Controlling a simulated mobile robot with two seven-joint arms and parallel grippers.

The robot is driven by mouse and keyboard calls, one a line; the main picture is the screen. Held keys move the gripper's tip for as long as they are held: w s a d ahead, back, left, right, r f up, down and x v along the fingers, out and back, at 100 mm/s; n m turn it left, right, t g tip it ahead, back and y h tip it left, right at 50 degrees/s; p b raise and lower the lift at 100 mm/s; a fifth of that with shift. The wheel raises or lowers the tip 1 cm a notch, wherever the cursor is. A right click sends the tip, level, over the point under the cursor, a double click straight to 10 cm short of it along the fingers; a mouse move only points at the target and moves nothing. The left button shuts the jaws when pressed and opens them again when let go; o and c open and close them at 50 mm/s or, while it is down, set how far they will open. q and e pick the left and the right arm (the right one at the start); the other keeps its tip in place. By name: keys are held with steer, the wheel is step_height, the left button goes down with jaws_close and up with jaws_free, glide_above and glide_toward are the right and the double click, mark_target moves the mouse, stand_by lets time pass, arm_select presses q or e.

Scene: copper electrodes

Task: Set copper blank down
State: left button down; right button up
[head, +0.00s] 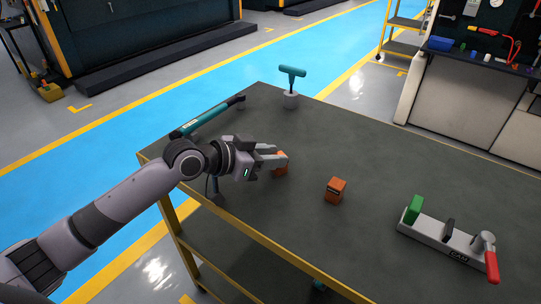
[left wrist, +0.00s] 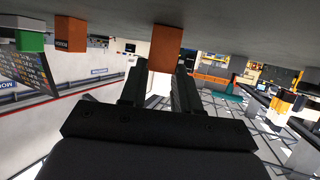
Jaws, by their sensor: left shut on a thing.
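A plain copper blank (head: 281,165) is between the fingers of my left gripper (head: 270,157), above the left part of the dark table (head: 300,235). The gripper lies nearly level and is shut on the blank. In the left wrist view, which is upside down, the blank (left wrist: 165,48) sits between the fingertips (left wrist: 158,80). Its far end meets the table surface there; I cannot tell whether it touches or hovers just above. My right gripper is not in view.
A second copper block (head: 335,190) with dark marks stands to the right. A fixture (head: 435,233) with a green block and red handle is at the right. A teal T-handled tool (head: 291,77) stands in a holder at the back. A teal bar tool (head: 207,117) lies behind my arm.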

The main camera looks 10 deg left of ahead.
arm_select(q)
steer(key=shift+r, duration=0.1)
steer(key=c, duration=0.8)
jaws_free()
steer(key=v, duration=1.2)
steer(key=shift+d, duration=0.1)
